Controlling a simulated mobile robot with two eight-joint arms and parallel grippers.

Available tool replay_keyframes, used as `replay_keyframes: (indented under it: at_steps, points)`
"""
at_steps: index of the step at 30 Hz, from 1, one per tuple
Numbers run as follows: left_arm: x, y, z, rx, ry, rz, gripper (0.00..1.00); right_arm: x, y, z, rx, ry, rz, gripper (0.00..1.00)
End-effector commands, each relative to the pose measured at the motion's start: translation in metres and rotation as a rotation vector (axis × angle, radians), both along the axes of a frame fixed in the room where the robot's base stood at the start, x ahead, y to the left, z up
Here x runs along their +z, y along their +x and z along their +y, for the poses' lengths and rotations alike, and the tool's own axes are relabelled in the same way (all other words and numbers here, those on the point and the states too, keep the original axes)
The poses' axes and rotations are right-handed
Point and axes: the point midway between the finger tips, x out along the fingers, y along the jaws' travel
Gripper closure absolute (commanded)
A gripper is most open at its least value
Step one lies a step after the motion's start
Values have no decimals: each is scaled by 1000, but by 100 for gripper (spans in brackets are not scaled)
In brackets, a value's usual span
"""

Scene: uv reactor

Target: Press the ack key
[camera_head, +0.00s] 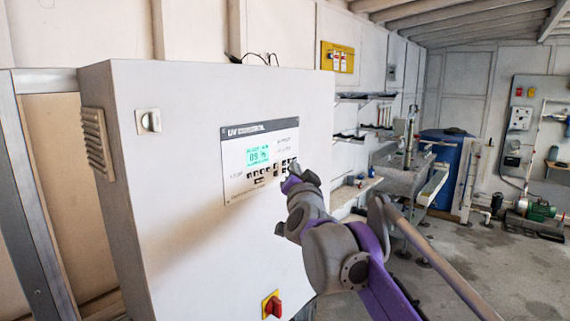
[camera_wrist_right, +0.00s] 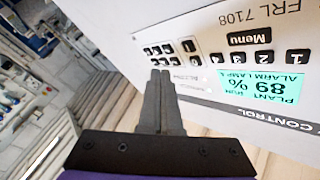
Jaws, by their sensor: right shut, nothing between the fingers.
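A white control panel (camera_head: 236,186) with a lit green display (camera_head: 258,155) and dark keys is set in the front of a large white cabinet. In the right wrist view the panel appears upside down, with its display (camera_wrist_right: 265,88), number keys (camera_wrist_right: 232,58), Menu key (camera_wrist_right: 250,38) and a cluster of small dark keys (camera_wrist_right: 160,48). The ack key cannot be singled out; the small labels are unclear. My right gripper (camera_head: 293,172) is shut and empty by the panel's right edge. In the wrist view its fingertips (camera_wrist_right: 160,74) overlap the area beside the small keys; contact cannot be told.
The cabinet (camera_head: 165,200) carries a rotary knob (camera_head: 148,121), a side vent (camera_head: 97,143) and a red switch on yellow (camera_head: 272,305). Shelves, a sink bench (camera_head: 405,170) and a blue tank (camera_head: 445,160) stand behind.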

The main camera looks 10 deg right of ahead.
Motion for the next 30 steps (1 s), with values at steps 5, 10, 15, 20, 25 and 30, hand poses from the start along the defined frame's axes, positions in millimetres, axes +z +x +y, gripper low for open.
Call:
replay_keyframes:
  at_steps: [5,10,15,20,25,30]
  points:
    - [0,0,0,0,0,0,100,0,0,0,0,0,0,100]
    - [3,1,0,0,0,-2,100,1,4,3,1,0,-1,100]
    - [4,1,0,0,0,-3,100,0,7,5,0,0,0,100]
    - [4,1,0,0,0,-2,100,0,7,5,0,0,0,100]
    - [4,1,0,0,0,-3,100,0,7,5,0,0,0,100]
    - [5,2,0,0,0,-3,100,0,8,7,0,0,0,100]
